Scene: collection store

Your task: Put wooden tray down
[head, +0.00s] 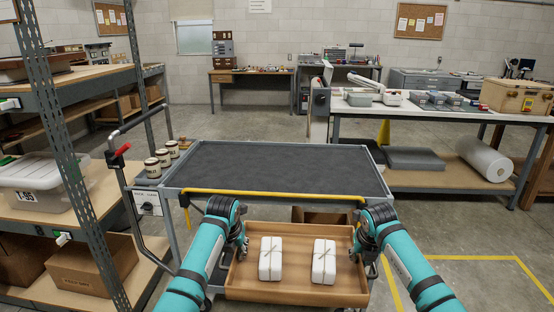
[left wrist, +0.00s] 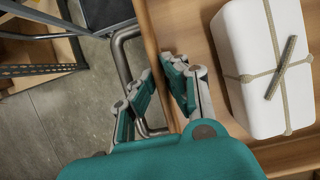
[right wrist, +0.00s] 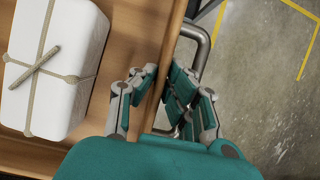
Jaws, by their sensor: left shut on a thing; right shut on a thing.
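The wooden tray (head: 297,293) is in the lower middle of the head view, in front of the cart. It carries two white packages tied with string, a left one (head: 265,258) and a right one (head: 324,262). My left gripper (head: 243,246) is shut on the tray's left side wall, which also shows in the left wrist view (left wrist: 160,30). My right gripper (head: 355,250) is shut on the right side wall, seen too in the right wrist view (right wrist: 165,65). The tray looks level. What is directly under it is hidden.
The cart's dark grey top (head: 280,170) is empty behind the tray, with a yellow strip along its near edge. Several jars (head: 162,160) stand at its left end. A metal shelf rack (head: 62,150) stands close at left. A white-topped workbench (head: 430,110) is at back right.

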